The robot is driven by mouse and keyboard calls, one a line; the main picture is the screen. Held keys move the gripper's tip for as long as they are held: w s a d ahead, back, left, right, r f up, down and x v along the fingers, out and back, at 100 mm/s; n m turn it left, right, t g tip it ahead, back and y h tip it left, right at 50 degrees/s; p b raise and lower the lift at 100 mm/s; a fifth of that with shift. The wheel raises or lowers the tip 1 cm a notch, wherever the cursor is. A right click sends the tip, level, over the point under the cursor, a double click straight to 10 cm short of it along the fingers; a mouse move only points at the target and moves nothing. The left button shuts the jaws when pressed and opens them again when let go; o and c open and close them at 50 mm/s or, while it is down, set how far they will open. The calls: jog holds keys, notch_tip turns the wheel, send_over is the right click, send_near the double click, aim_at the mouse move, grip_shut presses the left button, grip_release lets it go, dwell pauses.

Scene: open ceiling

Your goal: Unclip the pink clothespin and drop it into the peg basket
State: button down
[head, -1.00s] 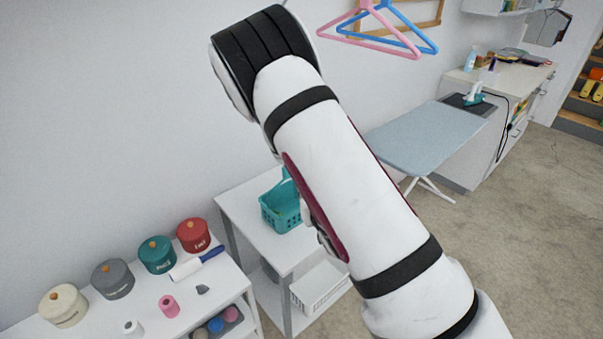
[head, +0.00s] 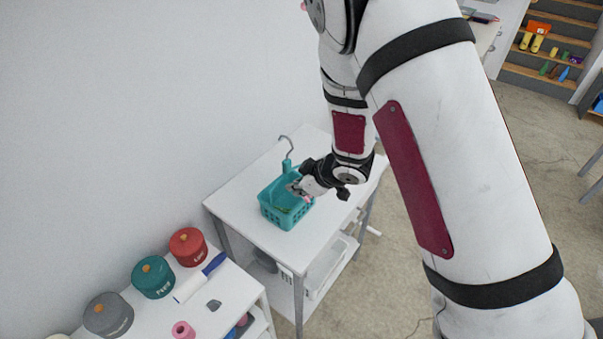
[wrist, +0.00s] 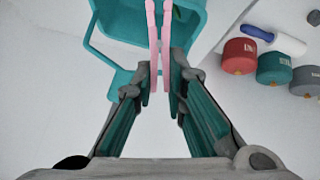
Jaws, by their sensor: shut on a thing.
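My gripper (wrist: 159,90) is shut on the pink clothespin (wrist: 153,45), whose two prongs point away from the fingers in the wrist view. The teal peg basket (wrist: 193,52) lies just beyond and below the clothespin there. In the head view the basket (head: 286,214) stands on a white table, and my gripper (head: 297,188) is at its right rim, with a bit of pink showing by the fingers. The clothespin's tip overlaps the basket opening in the wrist view. The height above the basket is hard to tell.
The white table (head: 300,245) has free room in front of the basket. A hook on a teal stem (head: 287,160) rises behind the basket.

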jog(key=n, duration=0.1)
jog(key=r+n+g, duration=0.1)
jog(key=n, duration=0.1)
jog(key=shift+h, duration=0.3)
jog(key=shift+w+r+n+g, duration=0.25)
jog(key=shift+r+n+g, duration=0.25)
jog(key=shift+n, duration=0.5)
jog(key=shift+w+d+r+n, duration=0.2)
jog(key=shift+w+r+n, duration=0.2)
jog(key=shift+n, duration=0.2)
jog(key=b+x, duration=0.5)
jog(key=x, duration=0.7)
jog(key=shift+s+d+f+b, duration=0.15)
jog(key=shift+s+d+b, duration=0.1)
jog(key=shift+d+b, duration=0.1)
jog(key=c, duration=1.5)
grip_release()
jog(key=shift+c, duration=0.2)
jog(key=shift+a, duration=0.1)
